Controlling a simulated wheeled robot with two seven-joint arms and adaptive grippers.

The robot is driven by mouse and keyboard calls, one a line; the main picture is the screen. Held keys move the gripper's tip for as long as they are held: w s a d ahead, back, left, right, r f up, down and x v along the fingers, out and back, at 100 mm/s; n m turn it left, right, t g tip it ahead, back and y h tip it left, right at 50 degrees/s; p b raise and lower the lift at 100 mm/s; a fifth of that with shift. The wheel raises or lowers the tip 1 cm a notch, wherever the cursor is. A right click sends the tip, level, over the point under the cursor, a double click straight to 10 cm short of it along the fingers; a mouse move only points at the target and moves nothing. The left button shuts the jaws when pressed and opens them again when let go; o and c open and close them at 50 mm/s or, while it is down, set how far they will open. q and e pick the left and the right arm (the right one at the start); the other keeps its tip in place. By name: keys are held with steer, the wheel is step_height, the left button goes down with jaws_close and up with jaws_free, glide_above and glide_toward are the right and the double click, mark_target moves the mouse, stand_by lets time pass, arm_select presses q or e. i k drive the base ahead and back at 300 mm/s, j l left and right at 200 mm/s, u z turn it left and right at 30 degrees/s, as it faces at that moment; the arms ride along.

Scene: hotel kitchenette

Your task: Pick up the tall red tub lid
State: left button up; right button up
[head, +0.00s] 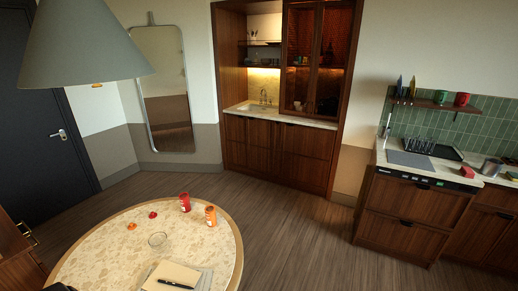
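A tall red tub (185,202) stands upright on the round table (232,245), near its far edge. A small red piece (153,214), which looks like a lid, lies on the table to the left of the tub. A similar small orange piece (131,226) lies further left. An orange tub (210,215) stands to the right of the red tub and nearer. Whether the red tub is open at the top is too small to tell. Neither of my grippers can be made out in the head view.
A clear glass bowl (158,239) stands mid-table. A notebook (172,276) with a dark pen (176,284) lies at the near side. A dark object (60,288) is cut off at the bottom edge. A grey lamp shade (85,45) hangs above the table.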

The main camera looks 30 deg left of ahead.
mark_target(153, 215)
steer(key=i+l, duration=0.15)
steer(key=i, duration=0.65)
steer(key=i+u, duration=0.15)
steer(key=i, duration=0.65)
steer(key=i+l+u, duration=0.15)
steer(key=i, duration=0.7)
steer(key=i+u, duration=0.65)
steer(key=i, duration=0.2)
steer(key=i+j+u, duration=0.1)
steer(key=i+u, duration=0.35)
steer(key=i+l+u, duration=0.1)
steer(key=i+u, duration=0.8)
steer(key=i+l+u, duration=0.1)
steer(key=i+u, duration=0.8)
steer(key=i+l+u, duration=0.15)
steer(key=u, duration=0.3)
steer(key=i+l+u, duration=0.3)
steer(key=u, duration=0.15)
steer(key=i+l+u, duration=0.3)
steer(key=u, duration=0.15)
steer(key=l, duration=0.1)
